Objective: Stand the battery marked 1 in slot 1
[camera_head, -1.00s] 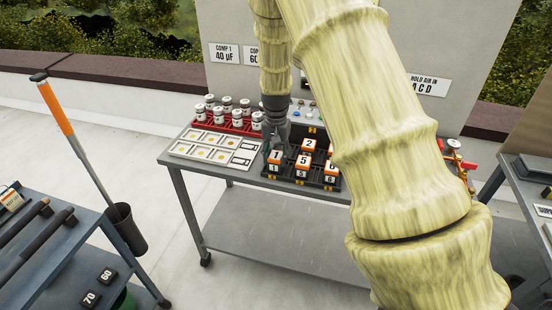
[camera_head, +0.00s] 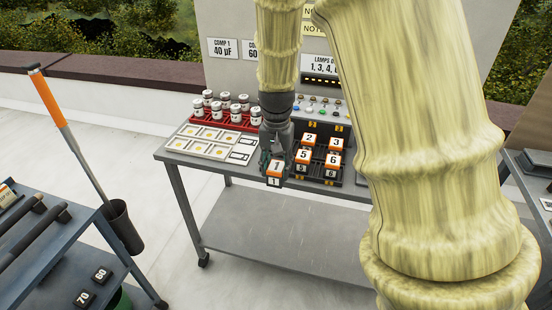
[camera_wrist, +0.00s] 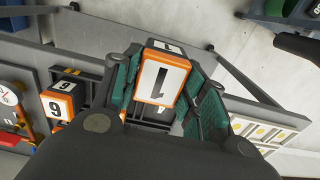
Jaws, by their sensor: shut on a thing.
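The battery marked 1 (camera_head: 274,172), white and orange with a 1 on two faces, is in my gripper (camera_head: 273,158). In the wrist view the battery (camera_wrist: 163,82) sits between the teal finger pads of my gripper (camera_wrist: 165,92). In the head view it appears at the near left of the black battery rack (camera_head: 318,181), close to the table's front edge. Batteries 2 (camera_head: 309,140), 3 (camera_head: 335,143), 5 (camera_head: 304,155) and 6 (camera_head: 333,160) stand in the rack. My gripper hides the rack's left part, so slot 1 is not visible.
A white tray (camera_head: 178,146) with yellow dots and a red rack (camera_head: 237,124) of white canisters lie left of my gripper. A panel with small lamps (camera_head: 322,112) stands behind the battery rack. A dark cart (camera_head: 40,240) is at lower left.

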